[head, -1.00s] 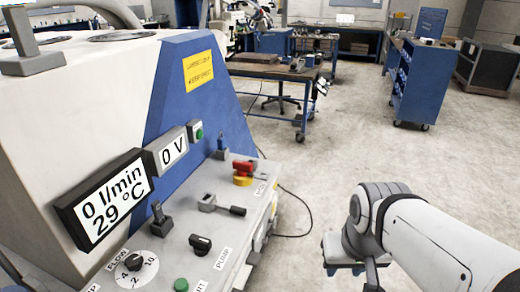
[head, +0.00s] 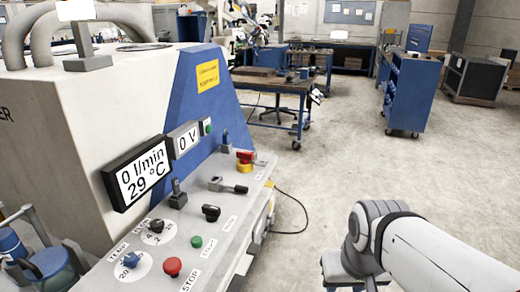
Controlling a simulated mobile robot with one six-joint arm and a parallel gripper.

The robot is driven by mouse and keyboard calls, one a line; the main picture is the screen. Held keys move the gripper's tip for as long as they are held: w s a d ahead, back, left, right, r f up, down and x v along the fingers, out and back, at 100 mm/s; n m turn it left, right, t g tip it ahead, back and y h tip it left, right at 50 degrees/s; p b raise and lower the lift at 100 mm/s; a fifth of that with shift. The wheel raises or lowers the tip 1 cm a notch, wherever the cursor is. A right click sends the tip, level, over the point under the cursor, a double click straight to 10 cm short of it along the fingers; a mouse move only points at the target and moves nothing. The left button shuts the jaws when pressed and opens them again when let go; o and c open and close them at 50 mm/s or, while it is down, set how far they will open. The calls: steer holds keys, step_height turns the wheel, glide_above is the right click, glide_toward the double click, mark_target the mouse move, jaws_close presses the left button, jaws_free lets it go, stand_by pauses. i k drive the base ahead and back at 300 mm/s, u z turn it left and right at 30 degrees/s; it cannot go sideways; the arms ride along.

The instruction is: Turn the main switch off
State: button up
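A red and yellow rotary switch (head: 245,158) sits at the far end of the sloping control panel (head: 212,262). A small label beside it is too blurred to read for certain. The red handle's exact angle is hard to tell. My gripper (head: 350,283) is at the bottom edge, to the right of the panel and well apart from the switch. Its fingers are cut off by the frame, so I cannot see whether they are open or what is between them.
The panel also bears a grey lever (head: 228,187), a black pump knob (head: 211,213), a green start button (head: 196,242), a red stop button (head: 172,266) and a blue temperature knob (head: 131,260). Displays show 0 l/min, 29 °C and 0 V. Open floor lies right of the machine.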

mark_target(245, 158)
steer(key=u, duration=0.15)
steer(key=i, duration=0.95)
steer(key=z, duration=0.05)
